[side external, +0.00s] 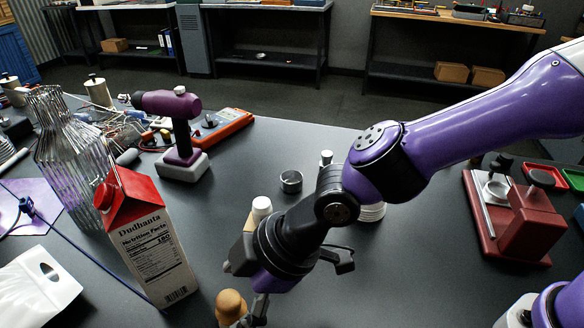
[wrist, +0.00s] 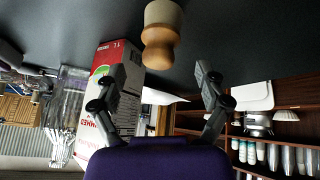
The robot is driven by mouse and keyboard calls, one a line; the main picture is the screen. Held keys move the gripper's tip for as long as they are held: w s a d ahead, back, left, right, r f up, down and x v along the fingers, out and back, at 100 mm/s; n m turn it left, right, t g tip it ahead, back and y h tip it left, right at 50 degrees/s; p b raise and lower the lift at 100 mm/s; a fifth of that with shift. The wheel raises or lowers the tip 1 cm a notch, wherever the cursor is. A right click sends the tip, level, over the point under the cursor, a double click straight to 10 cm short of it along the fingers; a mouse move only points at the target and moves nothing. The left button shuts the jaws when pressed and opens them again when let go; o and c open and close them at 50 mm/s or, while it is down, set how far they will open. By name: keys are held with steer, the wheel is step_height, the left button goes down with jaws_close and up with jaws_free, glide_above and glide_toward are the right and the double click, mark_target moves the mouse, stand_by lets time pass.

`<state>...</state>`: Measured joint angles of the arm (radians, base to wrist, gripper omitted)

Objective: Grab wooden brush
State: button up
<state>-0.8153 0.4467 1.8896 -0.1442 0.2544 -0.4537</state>
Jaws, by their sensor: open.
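The wooden brush (wrist: 160,38) shows at the top of the wrist view, with a rounded tan wooden handle toward me and a cream end farther off. In the side external view its brown handle (side external: 230,304) is at the bottom edge, and its lower part is cut off or hidden. My gripper (wrist: 160,76) is open and empty, with one finger to each side of the handle's line and apart from it. In the side external view my gripper (side external: 246,290) hangs close to the brush, and my wrist partly hides its fingers.
A red and white carton (side external: 150,240) stands close by on the left, also beside the left finger in the wrist view (wrist: 105,100). A white-topped item (side external: 261,206), a small metal cup (side external: 291,181) and a purple tool (side external: 178,130) stand behind. The table's middle is mostly clear.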

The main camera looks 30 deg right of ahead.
mark_target(232, 303)
steer(key=shift+x, duration=2.7)
steer(key=shift+s+f, duration=0.1)
steer(key=c, duration=1.3)
